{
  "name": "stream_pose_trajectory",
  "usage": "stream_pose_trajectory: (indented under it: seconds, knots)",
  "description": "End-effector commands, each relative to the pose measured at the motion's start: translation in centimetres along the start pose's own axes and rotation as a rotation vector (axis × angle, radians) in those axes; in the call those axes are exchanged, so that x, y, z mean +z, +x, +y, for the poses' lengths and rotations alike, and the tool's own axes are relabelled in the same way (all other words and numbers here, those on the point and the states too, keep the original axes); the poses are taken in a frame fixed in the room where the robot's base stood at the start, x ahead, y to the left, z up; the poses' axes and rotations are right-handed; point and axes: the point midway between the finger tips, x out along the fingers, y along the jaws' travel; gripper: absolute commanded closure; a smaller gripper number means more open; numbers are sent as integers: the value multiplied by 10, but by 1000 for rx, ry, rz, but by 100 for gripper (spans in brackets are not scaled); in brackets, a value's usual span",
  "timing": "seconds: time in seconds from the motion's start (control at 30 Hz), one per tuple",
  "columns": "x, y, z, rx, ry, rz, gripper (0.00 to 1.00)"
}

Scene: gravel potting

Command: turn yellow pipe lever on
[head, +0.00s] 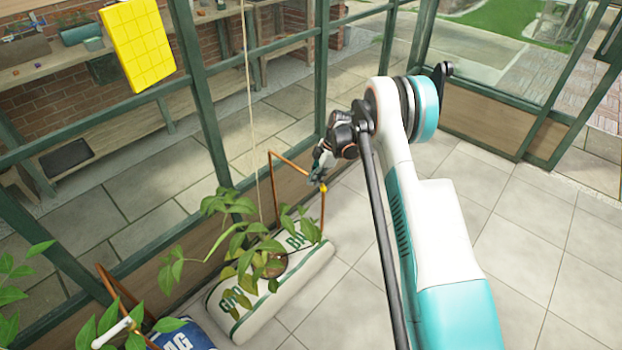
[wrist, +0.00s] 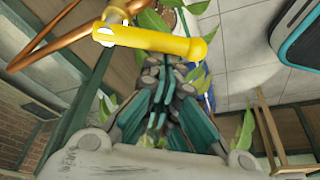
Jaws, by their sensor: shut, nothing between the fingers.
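The yellow pipe lever (head: 323,187) shows as a small yellow spot at the copper pipe (head: 297,167) by the glass wall in the head view. In the wrist view the yellow lever (wrist: 150,42) is large and lies across the picture just beyond my fingertips, with the copper pipe (wrist: 62,40) to its left. My gripper (head: 318,178) is close to the lever in the head view. Its dark teal fingers (wrist: 168,85) are shut with nothing held. I cannot tell whether the fingertips touch the lever.
A second copper pipe (head: 120,290) with a white lever (head: 112,333) stands at the lower left. A leafy plant (head: 235,235) and a white bag (head: 300,280) lie below the yellow lever. A yellow panel (head: 138,42) hangs at upper left. The tiled floor (head: 540,280) at right is clear.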

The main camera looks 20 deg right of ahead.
Motion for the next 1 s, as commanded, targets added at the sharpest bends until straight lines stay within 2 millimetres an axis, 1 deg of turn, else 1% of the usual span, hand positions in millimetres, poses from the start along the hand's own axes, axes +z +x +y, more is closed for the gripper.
stream_pose_trajectory:
  seconds: [0.3,0.5,1.0]
  knots:
    - [17,-6,-4,1,4,-1,100]
    - [24,-9,-4,1,4,-1,100]
    - [31,-11,-3,1,4,-1,100]
